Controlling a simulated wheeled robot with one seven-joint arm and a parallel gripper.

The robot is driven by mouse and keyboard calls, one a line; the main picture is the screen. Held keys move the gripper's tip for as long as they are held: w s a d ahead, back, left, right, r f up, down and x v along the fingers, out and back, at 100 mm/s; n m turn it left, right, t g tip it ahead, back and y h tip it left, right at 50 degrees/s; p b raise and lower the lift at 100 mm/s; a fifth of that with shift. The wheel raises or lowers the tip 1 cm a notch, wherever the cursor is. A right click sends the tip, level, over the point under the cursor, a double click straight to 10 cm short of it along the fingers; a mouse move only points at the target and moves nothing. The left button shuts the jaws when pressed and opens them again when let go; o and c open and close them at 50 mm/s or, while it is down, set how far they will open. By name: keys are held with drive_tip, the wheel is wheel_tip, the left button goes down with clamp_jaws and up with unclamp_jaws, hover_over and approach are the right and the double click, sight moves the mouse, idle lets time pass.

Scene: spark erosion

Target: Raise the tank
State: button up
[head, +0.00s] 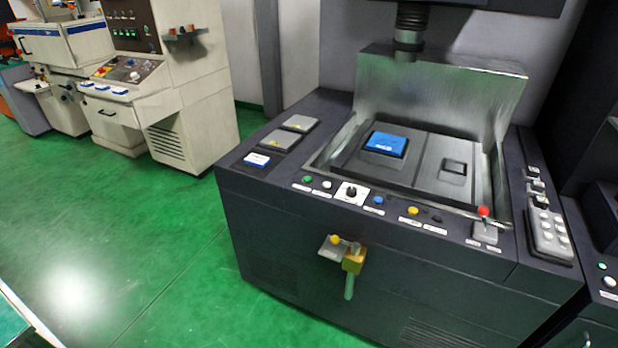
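The dark spark erosion machine (300,215) stands at the centre right. The tank (425,160) is a grey metal work area in its top, with a tall brushed metal panel (440,95) upright at the back. A blue block (386,143) and a small dark square piece (455,167) sit inside it. The front control strip has a green button (307,179), a white button (327,184), a rotary switch (351,193), a blue button (378,199) and a yellow button (413,210). A red-knobbed lever (484,213) stands at the right. The labels are too small to read. My gripper is not in view.
A brass valve (353,258) with a hanging spout juts from the machine's front. A dark machine head (408,40) hangs above the tank. A keypad (549,233) sits at the right. Another beige machine (170,85) stands back left. The green floor (150,240) at left is clear.

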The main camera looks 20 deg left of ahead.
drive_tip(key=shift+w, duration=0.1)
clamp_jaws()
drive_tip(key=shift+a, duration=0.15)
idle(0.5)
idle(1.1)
